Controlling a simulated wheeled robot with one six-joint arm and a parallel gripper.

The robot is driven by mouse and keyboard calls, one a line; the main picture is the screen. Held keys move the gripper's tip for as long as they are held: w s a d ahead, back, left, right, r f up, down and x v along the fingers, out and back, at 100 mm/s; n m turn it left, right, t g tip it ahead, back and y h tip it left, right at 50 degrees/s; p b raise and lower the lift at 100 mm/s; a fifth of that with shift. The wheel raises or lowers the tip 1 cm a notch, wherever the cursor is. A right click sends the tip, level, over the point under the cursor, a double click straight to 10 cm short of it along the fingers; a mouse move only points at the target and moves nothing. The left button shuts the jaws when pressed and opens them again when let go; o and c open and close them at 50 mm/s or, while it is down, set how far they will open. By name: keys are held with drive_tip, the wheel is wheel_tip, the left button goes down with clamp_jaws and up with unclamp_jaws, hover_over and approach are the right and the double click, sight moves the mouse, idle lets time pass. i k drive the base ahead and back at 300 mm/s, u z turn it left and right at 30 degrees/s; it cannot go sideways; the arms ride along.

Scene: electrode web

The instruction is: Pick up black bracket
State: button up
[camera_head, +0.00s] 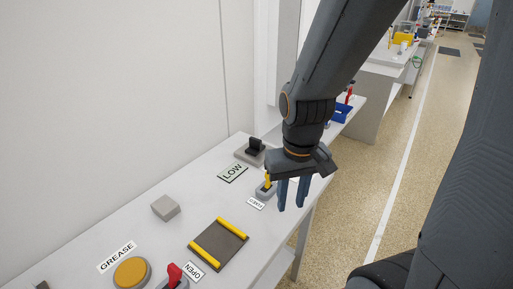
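A small black upright piece (256,145) sits on a grey block behind the LOW label; I cannot tell whether it is the black bracket or a switch lever. A dark flat plate with yellow strips (219,245) lies near the table's front edge. My gripper (291,206) hangs over the table's front edge, pointing down, to the right of both. Its blue fingers are apart with nothing visible between them. No other piece is clearly a bracket. My arm hides part of the table behind it.
A wall stands behind; the aisle at right is clear.

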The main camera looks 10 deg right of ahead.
sight(255, 146)
drive_tip(key=k, duration=0.45)
drive_tip(key=z, duration=0.8)
drive_tip(key=i, duration=1.25)
